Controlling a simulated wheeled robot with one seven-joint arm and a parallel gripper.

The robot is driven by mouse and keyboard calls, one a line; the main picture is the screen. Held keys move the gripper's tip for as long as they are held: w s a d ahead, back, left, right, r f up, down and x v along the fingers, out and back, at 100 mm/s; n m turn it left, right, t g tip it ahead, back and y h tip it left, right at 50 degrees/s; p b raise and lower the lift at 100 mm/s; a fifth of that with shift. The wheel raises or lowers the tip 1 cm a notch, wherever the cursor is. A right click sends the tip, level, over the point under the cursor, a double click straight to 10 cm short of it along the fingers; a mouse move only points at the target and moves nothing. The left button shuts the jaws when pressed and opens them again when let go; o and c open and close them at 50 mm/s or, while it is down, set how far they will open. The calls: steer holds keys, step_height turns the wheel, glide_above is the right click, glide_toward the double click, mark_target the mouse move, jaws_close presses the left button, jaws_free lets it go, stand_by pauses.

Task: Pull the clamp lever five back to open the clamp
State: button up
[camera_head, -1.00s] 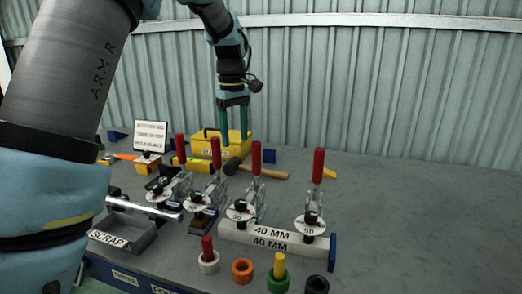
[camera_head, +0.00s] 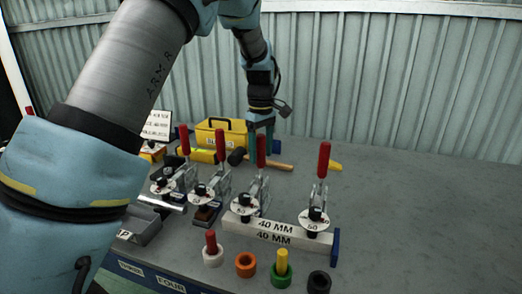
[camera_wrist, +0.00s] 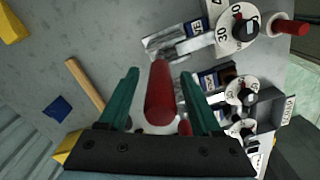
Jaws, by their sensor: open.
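Several toggle clamps with upright red levers stand in a row on the bench. The third lever from the left (camera_head: 261,150) lines up with my gripper (camera_head: 262,130), and I take it as lever five; only the end of its blue label (camera_wrist: 195,27) shows, reading "E". In the wrist view this red lever (camera_wrist: 160,95) appears between the green fingers of my gripper (camera_wrist: 160,80), with a gap on each side. My gripper is open, pointing down. Its clamp's white dial (camera_wrist: 238,30) is at upper right. The lever's foot is partly hidden.
Neighbouring red levers stand close on the left (camera_head: 185,140), (camera_head: 221,143) and farther off on the right (camera_head: 324,160). A yellow box (camera_head: 212,133) and a mallet (camera_head: 270,163) lie behind. A "40 MM" bar (camera_head: 275,232) and several rings (camera_head: 246,264) are in front. The right bench is clear.

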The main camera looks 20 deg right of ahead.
steer(key=shift+f, duration=0.2)
jaws_close()
stand_by(0.5)
stand_by(0.9)
